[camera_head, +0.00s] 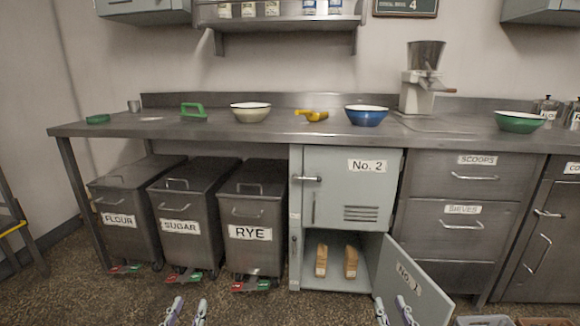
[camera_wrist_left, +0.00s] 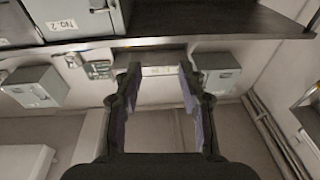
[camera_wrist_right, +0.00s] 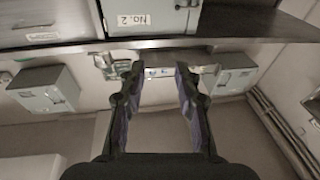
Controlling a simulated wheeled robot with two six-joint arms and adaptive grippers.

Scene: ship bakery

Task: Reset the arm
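My left gripper (camera_head: 186,311) shows at the bottom edge of the head view, left of the middle, its two fingers apart. It also shows open and empty in the left wrist view (camera_wrist_left: 152,95). My right gripper (camera_head: 396,311) shows at the bottom edge, right of the middle, in front of the open lower door. It is open and empty in the right wrist view (camera_wrist_right: 158,95). Both grippers are well below the counter top and touch nothing that I can see. Most of both arms is out of view.
The steel counter (camera_head: 290,133) carries several bowls, a yellow scoop (camera_head: 312,116) and a mill (camera_head: 420,80). The locker door No. 1 (camera_head: 412,285) hangs open toward me; two brown-and-pale items (camera_head: 321,261) stand inside. Wheeled bins (camera_head: 186,215) stand under the counter's left.

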